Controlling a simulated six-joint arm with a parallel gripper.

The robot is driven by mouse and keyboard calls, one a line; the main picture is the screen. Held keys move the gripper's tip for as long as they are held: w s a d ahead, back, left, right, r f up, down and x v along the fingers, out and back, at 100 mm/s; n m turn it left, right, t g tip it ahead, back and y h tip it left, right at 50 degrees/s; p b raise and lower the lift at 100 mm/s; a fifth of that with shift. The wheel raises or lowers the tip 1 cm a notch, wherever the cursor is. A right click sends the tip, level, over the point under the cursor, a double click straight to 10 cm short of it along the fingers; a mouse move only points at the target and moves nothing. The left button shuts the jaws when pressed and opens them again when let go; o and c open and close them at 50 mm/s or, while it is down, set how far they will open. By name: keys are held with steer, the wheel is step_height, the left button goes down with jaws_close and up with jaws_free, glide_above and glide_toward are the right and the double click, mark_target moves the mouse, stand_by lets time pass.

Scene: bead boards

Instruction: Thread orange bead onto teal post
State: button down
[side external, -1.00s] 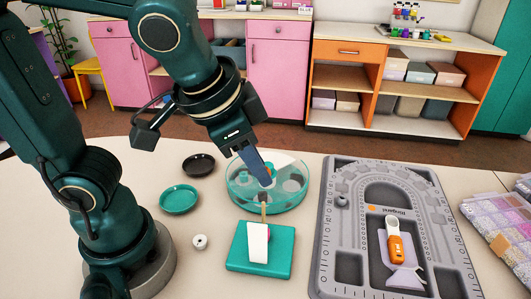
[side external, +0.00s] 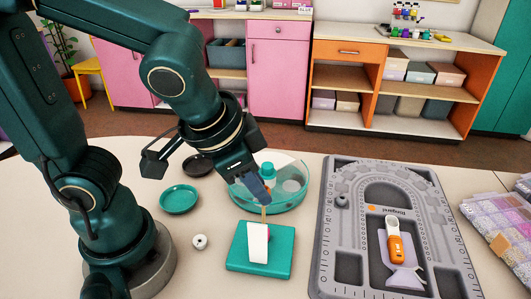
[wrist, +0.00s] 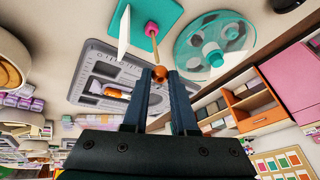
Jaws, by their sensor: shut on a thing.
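An orange bead (wrist: 160,74) is held between the tips of my gripper (wrist: 158,84), which is shut on it. In the side view my gripper (side external: 264,194) is low over the teal base (side external: 245,262), at the top of a thin tan post (side external: 263,213). The post (wrist: 155,46) also shows in the wrist view, with a pink bead (wrist: 151,28) around its foot. The orange bead appears close to the post's tip; I cannot tell whether they touch. In the side view the bead is mostly hidden by the fingers.
A white upright plate (side external: 257,243) stands on the base beside the post. A clear teal round tray (side external: 292,200) is just behind. A grey bead board (side external: 330,235) lies to the right.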

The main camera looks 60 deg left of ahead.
steer(key=shift+f, duration=1.05)
stand_by(0.6)
steer(key=shift+f, duration=0.4)
steer(key=shift+f, duration=0.25)
steer(key=c, duration=0.6)
jaws_free()
steer(key=v, duration=0.5)
steer(key=shift+r, duration=0.1)
